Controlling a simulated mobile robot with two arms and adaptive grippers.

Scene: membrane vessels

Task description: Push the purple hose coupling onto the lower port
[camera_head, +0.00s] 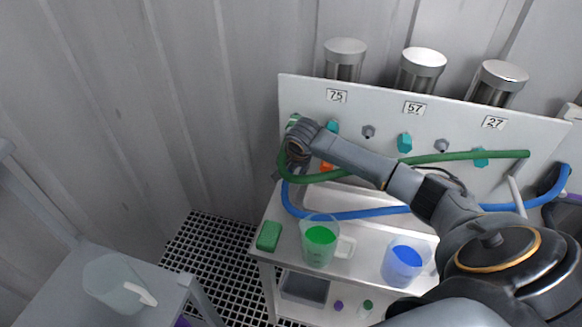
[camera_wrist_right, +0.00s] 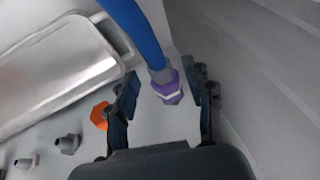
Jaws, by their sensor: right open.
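The purple hose coupling (camera_wrist_right: 168,88) sits on the end of the blue hose (camera_wrist_right: 135,32), which also runs across the panel's lower part in the head view (camera_head: 362,213). My right gripper (camera_wrist_right: 165,86) is open, with the coupling between its two fingers in the picture; I see gaps on both sides. In the head view this gripper (camera_head: 284,168) is at the panel's left end, and the coupling is hidden there. Grey ports (camera_wrist_right: 68,143) show at lower left in the wrist view, beside an orange fitting (camera_wrist_right: 100,116). I cannot tell which is the lower port. My left gripper is not in view.
The green hose (camera_head: 347,176) loops across the white panel (camera_head: 308,95), close to my right gripper. On the shelf below stand a jug of green liquid (camera_head: 320,243), a jug of blue liquid (camera_head: 402,262) and a green block (camera_head: 268,236). A clear jug (camera_head: 113,283) is at lower left.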

